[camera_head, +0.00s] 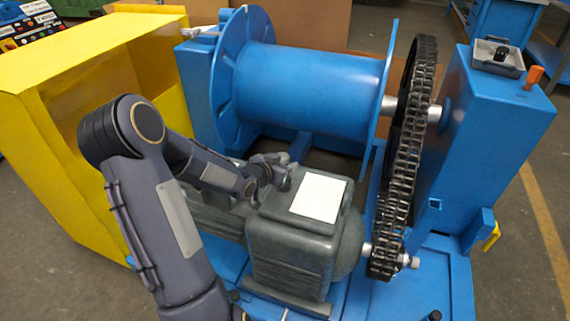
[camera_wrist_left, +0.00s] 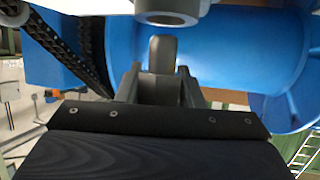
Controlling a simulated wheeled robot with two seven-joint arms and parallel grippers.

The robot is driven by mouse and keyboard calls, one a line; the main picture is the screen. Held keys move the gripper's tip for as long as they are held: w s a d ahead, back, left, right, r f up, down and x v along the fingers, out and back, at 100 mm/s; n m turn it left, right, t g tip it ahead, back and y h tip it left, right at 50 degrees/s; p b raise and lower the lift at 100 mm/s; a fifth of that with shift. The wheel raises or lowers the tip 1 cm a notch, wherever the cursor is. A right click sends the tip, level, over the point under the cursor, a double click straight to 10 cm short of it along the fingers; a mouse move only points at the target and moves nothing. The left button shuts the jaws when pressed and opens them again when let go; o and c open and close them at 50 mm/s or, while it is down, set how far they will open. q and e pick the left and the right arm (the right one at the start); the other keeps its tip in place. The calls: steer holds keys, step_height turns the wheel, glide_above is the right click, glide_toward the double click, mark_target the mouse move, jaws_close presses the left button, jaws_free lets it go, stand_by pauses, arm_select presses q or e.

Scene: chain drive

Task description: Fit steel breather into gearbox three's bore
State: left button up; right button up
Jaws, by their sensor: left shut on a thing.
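A dark grey-green gearbox (camera_head: 290,245) with a white label (camera_head: 318,197) on its top stands in front of the blue drum. No number shows on it. My left gripper (camera_head: 284,172) is over the left part of its top, beside the label. In the left wrist view my left gripper (camera_wrist_left: 162,88) is shut on a small grey piece with a rounded end, likely the steel breather (camera_wrist_left: 162,52). A pale part with a round ring, possibly the bore (camera_wrist_left: 168,17), lies just beyond the breather's end. I cannot tell whether they touch. My right gripper is not in view.
A blue drum (camera_head: 310,90) stands behind the gearbox, with a black chain (camera_head: 403,170) to the right. A yellow box-like guard (camera_head: 60,130) is at left. A grey tray (camera_head: 510,68) sits on the blue housing (camera_head: 490,130). Open floor lies at the far right.

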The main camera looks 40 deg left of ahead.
arm_select(q)
steer(key=shift+f+b, duration=1.75)
steer(key=shift+f, duration=0.25)
steer(key=o, duration=1.1)
steer(key=p+v, duration=0.2)
steer(key=v, duration=0.5)
steer(key=shift+s+r, duration=0.1)
steer(key=shift+s, duration=0.3)
